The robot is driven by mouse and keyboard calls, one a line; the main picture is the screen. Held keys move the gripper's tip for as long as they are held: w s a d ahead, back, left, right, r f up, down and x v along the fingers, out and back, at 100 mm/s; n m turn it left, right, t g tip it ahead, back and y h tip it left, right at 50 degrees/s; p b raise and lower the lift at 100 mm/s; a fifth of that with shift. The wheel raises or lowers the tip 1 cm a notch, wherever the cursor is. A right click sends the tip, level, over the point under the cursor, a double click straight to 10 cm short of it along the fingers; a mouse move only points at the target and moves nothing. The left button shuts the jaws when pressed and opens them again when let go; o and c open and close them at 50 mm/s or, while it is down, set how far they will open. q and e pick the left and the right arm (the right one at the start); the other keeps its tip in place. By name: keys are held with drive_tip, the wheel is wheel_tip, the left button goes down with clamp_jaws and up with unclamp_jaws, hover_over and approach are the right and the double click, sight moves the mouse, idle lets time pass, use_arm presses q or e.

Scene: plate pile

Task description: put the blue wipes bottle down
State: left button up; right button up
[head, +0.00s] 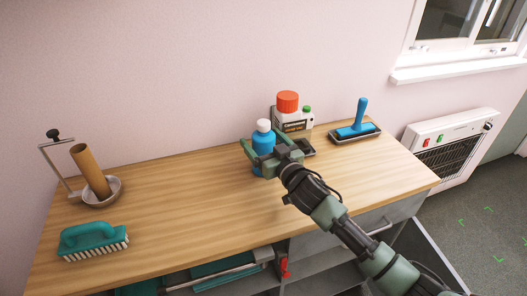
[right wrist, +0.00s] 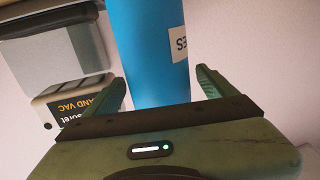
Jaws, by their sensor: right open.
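The blue wipes bottle (head: 263,144), with a white cap, stands upright on the wooden worktop (head: 190,200), toward the back and right of the middle. My right gripper (head: 260,149) is open, with one finger on each side of the bottle. In the right wrist view the bottle (right wrist: 150,60) rises between the two spread fingers, with gaps on both sides and part of a white label showing. The gripper hides part of the bottle in the head view. My left gripper is not in view.
A white container with a red lid (head: 288,103) stands close behind the bottle. A blue-handled tool on a dark tray (head: 355,134) is at the right. A teal brush (head: 93,240) and a bowl holding a cardboard tube (head: 92,172) are at the left. The worktop's middle is clear.

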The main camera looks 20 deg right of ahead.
drive_tip(key=shift+c, duration=0.4)
drive_tip(key=c, duration=1.5)
drive_tip(key=shift+r, duration=0.1)
clamp_jaws()
drive_tip(key=shift+r, duration=0.1)
